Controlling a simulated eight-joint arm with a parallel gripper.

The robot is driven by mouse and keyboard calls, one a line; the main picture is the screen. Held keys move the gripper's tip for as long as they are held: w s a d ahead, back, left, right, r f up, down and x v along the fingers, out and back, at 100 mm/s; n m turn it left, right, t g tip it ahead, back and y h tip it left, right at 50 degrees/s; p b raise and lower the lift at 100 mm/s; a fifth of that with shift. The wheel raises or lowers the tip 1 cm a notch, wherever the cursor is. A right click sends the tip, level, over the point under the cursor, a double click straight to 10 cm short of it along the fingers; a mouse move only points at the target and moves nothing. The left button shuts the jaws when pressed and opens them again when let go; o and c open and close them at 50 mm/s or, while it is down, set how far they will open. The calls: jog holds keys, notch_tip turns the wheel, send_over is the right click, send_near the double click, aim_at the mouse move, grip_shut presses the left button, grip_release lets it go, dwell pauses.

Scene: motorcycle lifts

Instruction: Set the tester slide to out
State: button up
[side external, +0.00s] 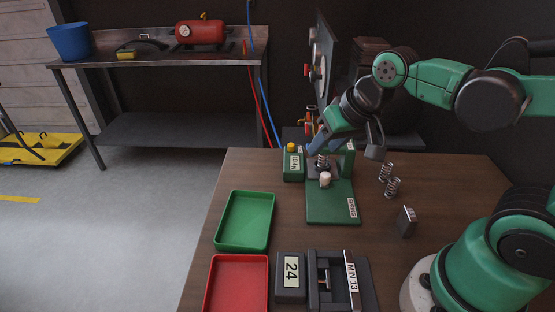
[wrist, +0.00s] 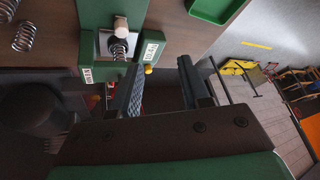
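The green tester (side external: 332,206) stands on the wooden table, with a labelled upright at its back. A coil spring (side external: 322,161) stands on its metal plate, and a pale knob (side external: 325,179) sits just in front of it. The spring (wrist: 119,48) and the knob (wrist: 120,24) also show in the wrist view. I cannot tell how far the slide is in or out. A green box with a display and a yellow button (side external: 292,149) adjoins the tester at left. My gripper (side external: 345,149) is open and empty, its fingers above the tester's back; in the wrist view (wrist: 160,70) nothing is between them.
A green tray (side external: 268,222) and a red tray (side external: 265,287) lie at the table's left. A black gauge marked MIN 13 (side external: 372,296) and a display reading 24 (side external: 291,290) are in front. Two loose springs (side external: 392,188) and a metal block (side external: 406,222) lie right of the tester.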

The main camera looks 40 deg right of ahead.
aim_at(326, 175)
jog(key=w+d+f+m+g, duration=0.1)
jog(key=m, duration=0.3)
jog(key=w+d+f+m+g, duration=0.1)
jog(key=d+f+m+g, duration=0.1)
jog(key=m, duration=0.2)
jog(key=w+d+f+m+g, duration=0.1)
jog(key=m+g, duration=0.1)
jog(key=m, duration=0.2)
jog(key=shift+d+f+m, duration=0.2)
jog(key=shift+f+m, duration=0.1)
jog(key=shift+d+f+m+g, duration=0.3)
jog(key=shift+f+m+g, duration=0.15)
jog(key=shift+m, duration=0.35)
jog(key=shift+f, duration=2.85)
jog(key=shift+c, duration=0.2)
grip_shut()
